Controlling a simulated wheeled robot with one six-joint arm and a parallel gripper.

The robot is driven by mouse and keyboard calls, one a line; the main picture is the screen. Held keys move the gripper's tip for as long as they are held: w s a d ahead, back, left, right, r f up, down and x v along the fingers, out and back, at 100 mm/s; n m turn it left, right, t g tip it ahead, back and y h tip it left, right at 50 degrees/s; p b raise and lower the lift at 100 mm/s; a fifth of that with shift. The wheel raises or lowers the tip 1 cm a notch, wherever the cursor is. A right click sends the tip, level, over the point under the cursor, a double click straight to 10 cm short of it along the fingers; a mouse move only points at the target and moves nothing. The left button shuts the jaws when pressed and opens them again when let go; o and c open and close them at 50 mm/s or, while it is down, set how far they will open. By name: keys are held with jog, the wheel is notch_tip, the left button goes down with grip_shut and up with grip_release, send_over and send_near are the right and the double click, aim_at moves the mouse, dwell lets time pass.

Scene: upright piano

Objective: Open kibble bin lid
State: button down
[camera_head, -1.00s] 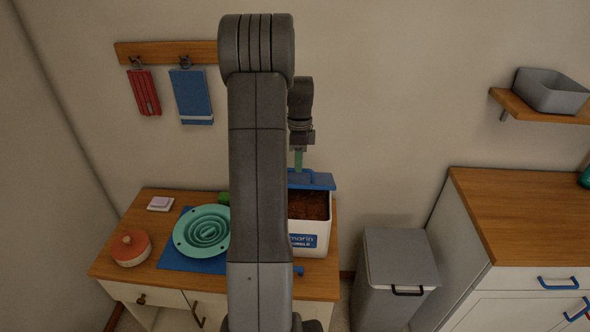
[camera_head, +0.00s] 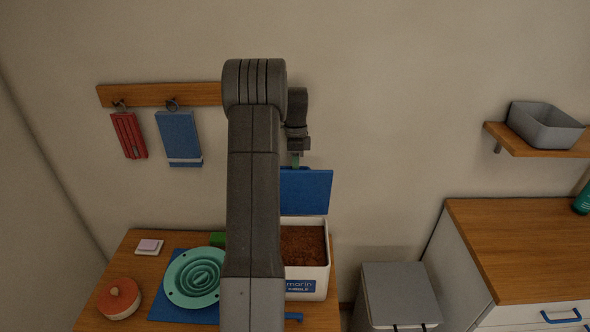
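The kibble bin (camera_head: 307,284) is a white box with a blue label, standing on the wooden cabinet top and full of brown kibble (camera_head: 303,246). Its blue lid (camera_head: 306,192) stands raised, close to upright, at the back edge of the bin. My gripper (camera_head: 296,160) is at the top edge of the lid, with a small green part showing between it and the lid. My arm hides the left side of the bin and lid. The fingers are too small and covered to tell if they are shut.
A teal ringed bowl (camera_head: 196,278) on a blue mat (camera_head: 170,312) and an orange-lidded pot (camera_head: 119,298) stand left of the bin. A grey waste bin (camera_head: 398,294) and a wooden-topped cabinet (camera_head: 515,245) are to the right. A shelf (camera_head: 525,142) holds a grey tub (camera_head: 545,126).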

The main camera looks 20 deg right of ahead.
jog(key=shift+w+f, duration=0.2)
jog(key=shift+f, duration=0.2)
jog(key=c, duration=1.7)
grip_release()
jog(key=shift+d, duration=0.1)
jog(key=shift+o, duration=1.1)
jog(key=shift+w+f, duration=0.1)
jog(key=shift+w, duration=0.05)
notch_tip(320, 180, up, 10)
jog(key=b, duration=0.2)
jog(key=shift+r, duration=0.2)
